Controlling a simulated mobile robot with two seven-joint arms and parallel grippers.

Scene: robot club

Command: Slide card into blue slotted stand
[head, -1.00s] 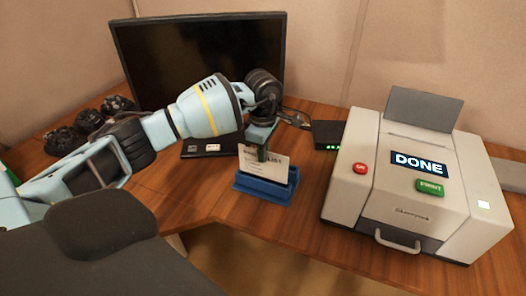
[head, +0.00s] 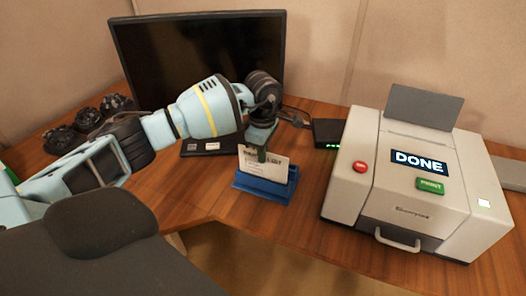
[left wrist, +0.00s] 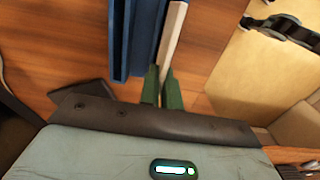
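The white printed card (head: 274,171) stands nearly upright at the blue slotted stand (head: 263,189) on the desk in the head view. The stand hides its lower edge. My left gripper (head: 262,156) is at the card's top edge, with its dark green fingers over the printing. In the left wrist view, the pale card (left wrist: 172,38) shows edge-on, its near end between the fingers of my left gripper (left wrist: 162,88). The blue stand (left wrist: 144,40) is just left of it there. I cannot tell how deep the card sits in the slot. My right gripper is out of view.
A printer (head: 345,185) reading DONE stands to the right of the stand. A monitor (head: 200,55) is behind my arm, and a small black box (head: 328,131) with green lights is behind the stand. The desk's front edge lies just in front of the stand.

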